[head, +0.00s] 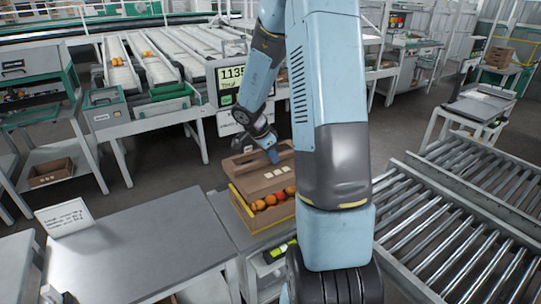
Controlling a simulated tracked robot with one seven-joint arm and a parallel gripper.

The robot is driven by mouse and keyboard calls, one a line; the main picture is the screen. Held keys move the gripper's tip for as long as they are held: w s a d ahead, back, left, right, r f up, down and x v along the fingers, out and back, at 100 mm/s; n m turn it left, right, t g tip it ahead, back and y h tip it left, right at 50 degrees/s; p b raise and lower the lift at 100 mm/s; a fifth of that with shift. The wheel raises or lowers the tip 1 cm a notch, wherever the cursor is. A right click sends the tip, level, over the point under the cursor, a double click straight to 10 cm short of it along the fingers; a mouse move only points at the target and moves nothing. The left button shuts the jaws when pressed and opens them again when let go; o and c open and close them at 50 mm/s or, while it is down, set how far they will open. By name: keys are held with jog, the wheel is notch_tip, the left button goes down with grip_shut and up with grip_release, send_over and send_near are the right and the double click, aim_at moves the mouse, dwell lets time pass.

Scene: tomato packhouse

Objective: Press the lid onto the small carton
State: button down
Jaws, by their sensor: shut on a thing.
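The small carton (264,222) is brown with a yellow edge and stands right of the grey table, partly hidden by my arm. Red and orange tomatoes (270,200) show in its open near part. The brown lid (256,183), with pale labels on it, is above the far part of the carton and looks tilted. My gripper (272,156) points down at the lid's far side and is shut on it. The fingertips are small, and the exact grip is hard to see. I cannot tell whether the lid touches the carton's rim.
A bare grey table (140,245) with a small sign (64,217) is at left. A roller conveyor (455,225) is at right. A scale display (231,82) stands behind the carton. Sorting lanes (165,62) with a few tomatoes are at the back left.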

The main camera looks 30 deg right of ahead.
aim_at(269, 165)
jog(key=shift+a, duration=0.1)
jog(key=shift+s, duration=0.1)
jog(key=shift+f, duration=3.15)
jog(key=shift+f, duration=2.05)
jog(key=c, duration=0.9)
grip_release()
jog(key=shift+c, duration=0.2)
jog(key=shift+c, duration=0.2)
jog(key=shift+c, duration=1.4)
